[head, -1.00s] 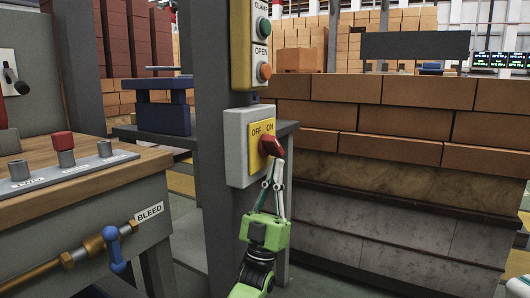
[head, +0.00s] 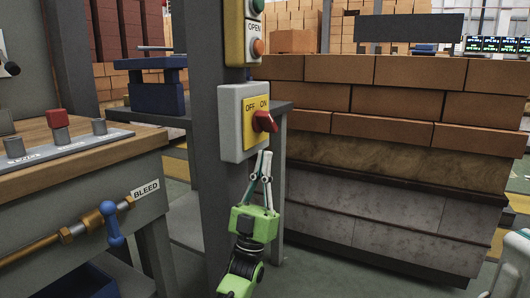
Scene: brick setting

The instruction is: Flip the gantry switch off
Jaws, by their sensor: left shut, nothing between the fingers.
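The gantry switch is a grey box (head: 230,125) with a yellow plate marked OFF and ON, fixed to a grey post. Its red handle (head: 265,122) sticks out at the right, beneath the word ON. My left gripper (head: 264,156) is green with pale fingers. It is shut and empty, with its tips just below the red handle and apparently apart from it. A pale piece at the lower right edge (head: 508,258) looks like part of my right gripper; its jaws cannot be made out.
A control box (head: 253,30) with green and orange buttons is above the switch on the post (head: 200,200). A bench with knobs (head: 80,145) and a blue BLEED valve (head: 113,230) stands left. A brick stack (head: 400,100) fills the right, behind the post.

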